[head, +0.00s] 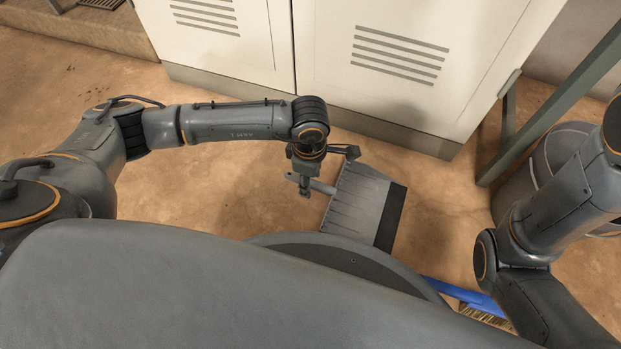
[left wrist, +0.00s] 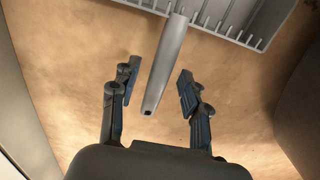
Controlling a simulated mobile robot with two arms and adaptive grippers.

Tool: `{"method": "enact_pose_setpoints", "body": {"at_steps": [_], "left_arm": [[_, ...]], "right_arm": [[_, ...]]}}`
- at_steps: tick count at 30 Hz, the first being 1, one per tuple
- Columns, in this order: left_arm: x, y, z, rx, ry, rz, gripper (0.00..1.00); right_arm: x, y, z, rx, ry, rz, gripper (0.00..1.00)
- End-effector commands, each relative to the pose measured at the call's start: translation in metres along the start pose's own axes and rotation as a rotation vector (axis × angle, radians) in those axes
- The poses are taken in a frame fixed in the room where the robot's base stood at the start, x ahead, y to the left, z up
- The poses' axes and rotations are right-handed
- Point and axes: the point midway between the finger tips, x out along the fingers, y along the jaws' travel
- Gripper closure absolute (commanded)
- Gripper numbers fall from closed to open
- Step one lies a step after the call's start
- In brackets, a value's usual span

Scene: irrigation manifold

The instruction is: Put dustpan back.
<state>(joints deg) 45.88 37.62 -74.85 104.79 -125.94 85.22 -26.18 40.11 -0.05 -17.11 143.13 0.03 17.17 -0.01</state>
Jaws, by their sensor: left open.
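A grey dustpan (head: 357,205) with a dark front edge lies on the brown floor in the head view, in front of the white cabinet. Its ridged pan (left wrist: 225,14) and its grey handle also show in the left wrist view. My left gripper (head: 304,190) is over the handle end. In the left wrist view my left gripper (left wrist: 157,88) is open, with one finger on each side of the handle. Both fingers look apart from it. My right arm shows at the right of the head view, but its gripper is out of frame.
A white cabinet (head: 385,60) with vents stands behind the dustpan. A grey bin (head: 540,160) and a slanted metal leg (head: 555,100) stand at the right. A blue broom (head: 465,293) with tan bristles lies near my base. Open floor lies left of the dustpan.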

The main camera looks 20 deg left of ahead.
Motion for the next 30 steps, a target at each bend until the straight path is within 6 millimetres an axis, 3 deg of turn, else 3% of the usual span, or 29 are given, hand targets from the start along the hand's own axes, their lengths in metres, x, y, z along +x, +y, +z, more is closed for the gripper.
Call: {"method": "enact_pose_setpoints", "body": {"at_steps": [9, 15, 21, 30], "left_arm": [[-0.066, 0.002, 0.001, 0.002, -0.003, 0.007, 0.54], [-0.099, 0.001, 0.0, 0.001, -0.003, 0.004, 0.54], [-0.112, 0.0, 0.0, 0.0, -0.002, 0.002, 0.54], [-0.112, 0.0, 0.0, 0.0, -0.002, 0.001, 0.54]], "right_arm": [[0.0, 0.0, -0.001, 0.001, 0.002, -0.001, 0.6], [0.0, -0.001, -0.001, 0.001, 0.002, -0.001, 0.6], [0.0, -0.001, -0.001, 0.001, 0.002, -0.002, 0.6], [0.0, -0.001, -0.001, 0.001, 0.002, -0.002, 0.6]]}}
